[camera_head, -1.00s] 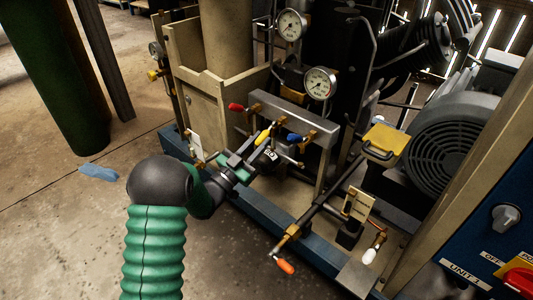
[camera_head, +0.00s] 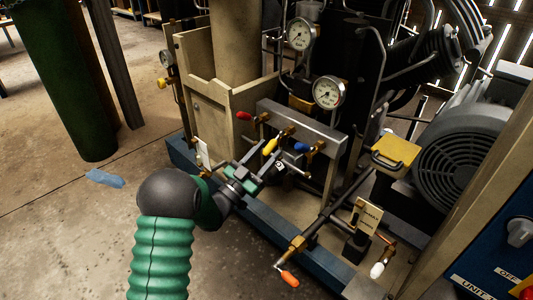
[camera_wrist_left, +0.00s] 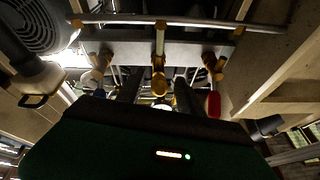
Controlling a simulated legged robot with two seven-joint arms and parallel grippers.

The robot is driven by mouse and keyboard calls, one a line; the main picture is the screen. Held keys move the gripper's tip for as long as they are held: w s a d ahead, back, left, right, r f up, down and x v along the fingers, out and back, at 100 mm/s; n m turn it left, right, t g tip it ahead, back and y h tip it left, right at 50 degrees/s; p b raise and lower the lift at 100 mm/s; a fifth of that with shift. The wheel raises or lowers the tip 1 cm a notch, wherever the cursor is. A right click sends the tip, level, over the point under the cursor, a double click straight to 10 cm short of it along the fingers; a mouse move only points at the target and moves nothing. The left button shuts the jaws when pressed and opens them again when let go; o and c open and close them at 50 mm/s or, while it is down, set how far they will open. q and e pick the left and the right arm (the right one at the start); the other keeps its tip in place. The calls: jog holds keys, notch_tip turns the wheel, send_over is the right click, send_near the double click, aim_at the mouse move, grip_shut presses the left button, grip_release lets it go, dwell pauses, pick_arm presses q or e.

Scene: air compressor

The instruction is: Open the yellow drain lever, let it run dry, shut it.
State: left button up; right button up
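The yellow drain lever (camera_head: 270,146) sits on a brass valve under the grey manifold bar, between a red lever (camera_head: 244,115) and a blue lever (camera_head: 301,147). My left gripper (camera_head: 272,160) is right at the yellow lever, its dark fingers reaching toward the bar. In the left wrist view the fingers (camera_wrist_left: 158,92) stand apart, one on each side of the yellow lever (camera_wrist_left: 160,86). I see a gap there and cannot tell any contact. The valve outlet is partly hidden. My right gripper is not in view.
Two pressure gauges (camera_head: 328,92) stand above the bar. An orange-handled valve (camera_head: 288,278) and a white-handled one (camera_head: 377,270) are at the front right. A motor (camera_head: 460,165) and a blue switch panel (camera_head: 510,255) stand at right.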

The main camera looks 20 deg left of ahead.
pick_arm(q)
jog(key=shift+s+a+p, duration=0.1)
jog(key=shift+s+p, duration=0.2)
jog(key=p+v, duration=0.5)
jog(key=v, duration=1.1)
jog(key=shift+f, duration=0.25)
